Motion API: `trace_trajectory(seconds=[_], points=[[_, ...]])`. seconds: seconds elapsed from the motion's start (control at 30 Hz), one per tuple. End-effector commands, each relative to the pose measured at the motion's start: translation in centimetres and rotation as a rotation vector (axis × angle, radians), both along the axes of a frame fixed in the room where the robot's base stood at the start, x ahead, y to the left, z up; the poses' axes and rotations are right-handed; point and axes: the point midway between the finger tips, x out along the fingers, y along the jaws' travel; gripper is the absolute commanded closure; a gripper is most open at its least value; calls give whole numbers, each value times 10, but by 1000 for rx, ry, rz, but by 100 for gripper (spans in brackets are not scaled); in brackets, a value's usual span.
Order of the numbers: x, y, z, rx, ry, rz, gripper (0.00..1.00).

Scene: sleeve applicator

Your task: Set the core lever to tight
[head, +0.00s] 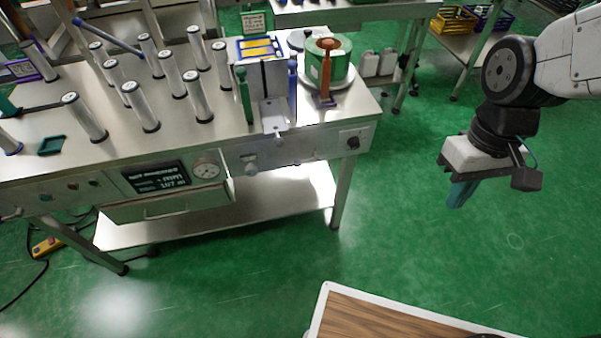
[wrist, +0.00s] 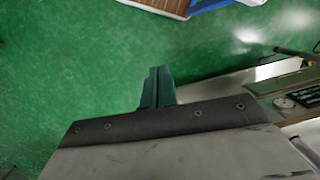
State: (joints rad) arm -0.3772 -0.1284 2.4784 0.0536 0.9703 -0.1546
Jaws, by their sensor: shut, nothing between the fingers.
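Several upright levers stand at the right end of the metal bench in the head view: a green one (head: 243,97), a blue one (head: 292,92) and an orange one (head: 326,68). The orange one stands in front of the green roll (head: 342,62). I cannot tell from any readable label which is the core lever or which setting is tight. My gripper (head: 456,198) hangs to the right of the bench, over open floor, clear of all levers. Its teal fingers are shut and empty; they also show in the wrist view (wrist: 155,82). No lever shows in the wrist view.
The metal bench (head: 225,140) carries several silver rollers (head: 140,107) on its left and middle. Its front has a dial gauge (head: 206,170), a dark display (head: 155,179) and a black knob (head: 352,142). A wood-topped surface (head: 390,318) is at the bottom. Green floor between is clear.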

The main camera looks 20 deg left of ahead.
Motion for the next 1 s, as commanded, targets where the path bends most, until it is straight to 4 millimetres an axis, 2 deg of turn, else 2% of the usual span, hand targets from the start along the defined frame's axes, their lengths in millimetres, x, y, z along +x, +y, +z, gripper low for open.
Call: trace_trajectory(seconds=[0.03,0.17,0.3,0.47,0.6,0.8,0.9,1.0], points=[[6,15,-19,5,13,62,100],[23,53,-66,42,-2,231,100],[36,96,-123,86,-44,435,100],[44,142,-193,130,-128,694,100],[46,178,-257,151,-230,950,100],[45,219,-344,119,-437,1370,100],[46,235,-381,52,-575,1612,100],[50,248,-408,-80,-741,1874,100]])
